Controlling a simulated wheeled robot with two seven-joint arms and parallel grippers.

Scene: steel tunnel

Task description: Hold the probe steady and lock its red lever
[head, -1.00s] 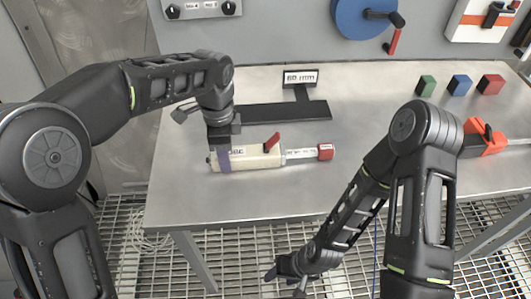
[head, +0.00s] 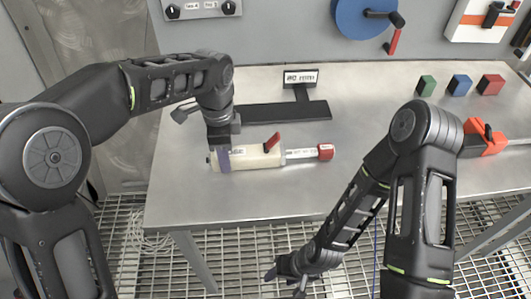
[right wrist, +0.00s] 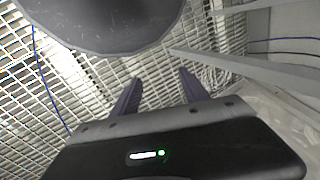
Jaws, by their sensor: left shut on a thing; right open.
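The probe (head: 255,156) lies on the steel table, with a cream body, a scaled rod (head: 301,154) and a red tip (head: 325,152) pointing right. Its red lever (head: 272,142) stands up at a slant from the top of the body. My left gripper (head: 222,158) is shut on the left end of the probe's body from above and hides part of it. My right gripper (head: 287,281) is low in front of the table edge, away from the probe. In the right wrist view its two fingers (right wrist: 158,90) are apart with nothing between them.
A black stand with a size sign (head: 301,77) is behind the probe. Green (head: 427,86), blue (head: 459,84) and red (head: 491,85) blocks stand at the back right. An orange-black tool (head: 485,140) lies at right. The table front (head: 250,204) is clear.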

